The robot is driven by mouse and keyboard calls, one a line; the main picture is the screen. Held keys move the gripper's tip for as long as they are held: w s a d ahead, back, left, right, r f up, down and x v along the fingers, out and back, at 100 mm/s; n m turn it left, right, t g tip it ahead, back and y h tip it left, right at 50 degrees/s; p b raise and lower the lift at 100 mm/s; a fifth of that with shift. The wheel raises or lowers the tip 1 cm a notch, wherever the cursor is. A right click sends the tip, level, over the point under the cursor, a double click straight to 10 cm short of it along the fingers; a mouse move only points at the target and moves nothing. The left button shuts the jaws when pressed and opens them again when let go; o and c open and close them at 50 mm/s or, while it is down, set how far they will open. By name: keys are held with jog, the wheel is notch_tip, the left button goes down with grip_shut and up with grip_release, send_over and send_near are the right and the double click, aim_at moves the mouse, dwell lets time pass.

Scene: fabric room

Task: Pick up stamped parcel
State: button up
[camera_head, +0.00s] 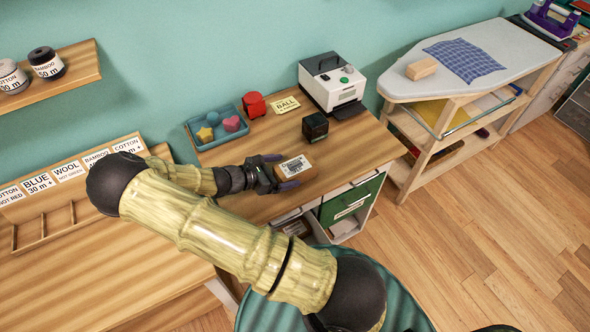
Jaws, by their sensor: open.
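The stamped parcel (298,169) is a small brown box with a white printed label on top. It lies on the wooden desk (359,154), near the front edge. My gripper (281,172) is open at the parcel's left end, with one dark finger towards its far side and one towards its near side. I cannot tell whether the fingers touch it. My arm reaches in from the lower right and hides part of the desk.
Behind the parcel are a black cube (315,126), a red object (254,105), a blue tray (209,142) with coloured shapes, a yellow card (286,105) and a white machine (331,85). The ironing board (484,45) stands right.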

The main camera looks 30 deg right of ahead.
aim_at(286, 170)
jog(key=x, duration=0.3)
jog(key=shift+s+d+p, duration=0.1)
jog(key=shift+d+p, duration=0.2)
jog(key=shift+d, duration=0.15)
jog(key=shift+c, duration=0.4)
jog(key=c, duration=1.1)
